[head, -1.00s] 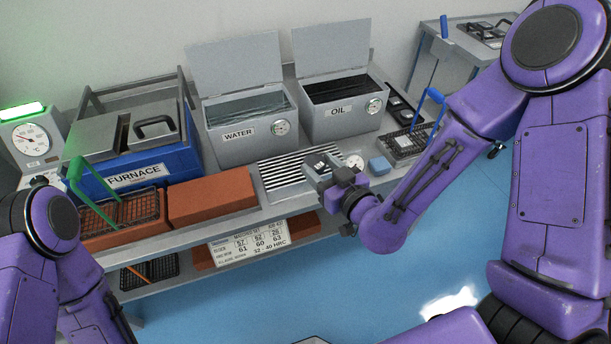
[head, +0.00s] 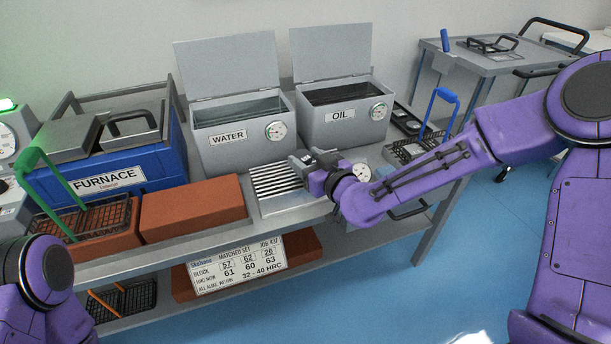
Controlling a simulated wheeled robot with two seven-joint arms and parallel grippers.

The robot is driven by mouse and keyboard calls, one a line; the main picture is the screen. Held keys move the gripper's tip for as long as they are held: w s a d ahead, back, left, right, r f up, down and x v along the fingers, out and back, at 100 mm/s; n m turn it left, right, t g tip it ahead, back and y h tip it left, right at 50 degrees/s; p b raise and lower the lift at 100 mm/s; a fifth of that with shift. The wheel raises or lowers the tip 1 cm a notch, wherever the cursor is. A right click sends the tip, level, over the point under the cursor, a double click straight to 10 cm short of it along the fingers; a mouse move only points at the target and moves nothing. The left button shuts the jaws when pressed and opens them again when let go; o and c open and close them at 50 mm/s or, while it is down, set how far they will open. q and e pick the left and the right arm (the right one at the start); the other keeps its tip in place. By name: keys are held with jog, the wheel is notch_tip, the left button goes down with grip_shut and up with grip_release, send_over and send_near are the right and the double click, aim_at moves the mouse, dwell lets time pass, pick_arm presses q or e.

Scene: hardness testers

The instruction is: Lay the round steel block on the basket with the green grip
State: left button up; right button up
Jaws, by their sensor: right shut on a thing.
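The basket with the green grip (head: 108,216) is a dark wire basket on an orange-red brick at the left, with its green handle (head: 42,178) standing up. My right gripper (head: 300,161) is above the back right part of the slatted grey rack, well to the right of that basket. It is shut on a small grey piece that seems to be the round steel block; the jaws and wrist hide most of it, so its outline is unclear. My left arm shows at the lower left, but its gripper is out of view.
The blue furnace (head: 130,170) stands behind the green-grip basket. A bare brick (head: 195,206) lies between basket and rack (head: 275,188). The water tank (head: 240,135) and oil tank (head: 345,120) stand behind, lids up. A blue-handled basket (head: 405,150) is at the right.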

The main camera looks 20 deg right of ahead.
jog(key=shift+w+f+b, duration=0.25)
jog(key=shift+f, duration=0.75)
jog(key=shift+w+f+b, duration=0.2)
jog(key=shift+f, duration=0.75)
jog(key=shift+f, duration=0.1)
jog(key=o, duration=1.3)
jog(key=shift+s, duration=0.1)
jog(key=shift+o, duration=0.2)
jog(key=shift+r, duration=0.25)
jog(key=p+v, duration=0.6)
jog(key=v, duration=0.6)
